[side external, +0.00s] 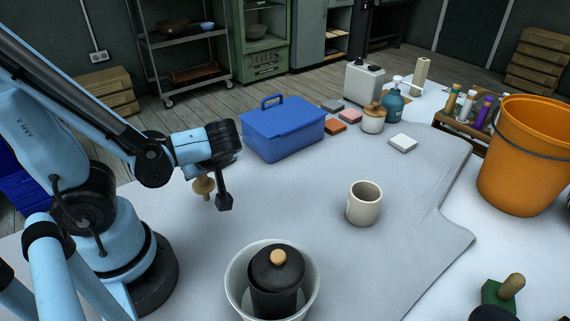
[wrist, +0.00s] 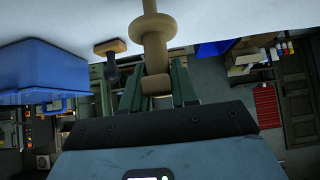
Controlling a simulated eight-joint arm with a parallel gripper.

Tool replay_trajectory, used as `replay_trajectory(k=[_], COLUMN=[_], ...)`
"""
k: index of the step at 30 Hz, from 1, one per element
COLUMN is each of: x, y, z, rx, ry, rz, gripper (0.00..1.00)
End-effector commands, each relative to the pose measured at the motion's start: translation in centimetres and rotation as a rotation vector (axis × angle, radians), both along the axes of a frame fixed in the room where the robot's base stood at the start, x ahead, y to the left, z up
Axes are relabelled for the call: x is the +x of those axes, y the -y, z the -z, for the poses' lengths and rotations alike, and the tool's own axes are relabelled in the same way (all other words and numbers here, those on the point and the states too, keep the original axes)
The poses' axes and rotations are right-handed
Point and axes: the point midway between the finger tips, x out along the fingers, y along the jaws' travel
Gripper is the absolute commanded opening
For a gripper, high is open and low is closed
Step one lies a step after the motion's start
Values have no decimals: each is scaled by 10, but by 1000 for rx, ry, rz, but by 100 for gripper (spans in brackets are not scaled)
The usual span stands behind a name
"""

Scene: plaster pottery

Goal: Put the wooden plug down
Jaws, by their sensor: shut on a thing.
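The wooden plug (side external: 204,187) is a tan turned piece with a wide collar. My gripper (side external: 212,188) holds it above the left part of the pale cloth-covered table, apart from the surface as far as I can tell. In the wrist view the plug (wrist: 154,45) stands out beyond the two dark green fingers (wrist: 157,88), which are shut on its narrower end. Its far end runs out of the top of that view.
A blue toolbox (side external: 283,130) stands behind my gripper. A cream mug (side external: 363,205) is to the right. A white bucket (side external: 238,290) with a black, wooden-knobbed canister (side external: 277,272) is in front. An orange bucket (side external: 520,160) is far right. The cloth between is clear.

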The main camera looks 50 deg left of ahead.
Motion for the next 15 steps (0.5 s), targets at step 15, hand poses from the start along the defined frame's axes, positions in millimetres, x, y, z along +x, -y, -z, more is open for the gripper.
replay_trajectory(k=[15], x=[0], y=[0], z=[8], rx=[0], ry=[0], rz=[0], gripper=[0])
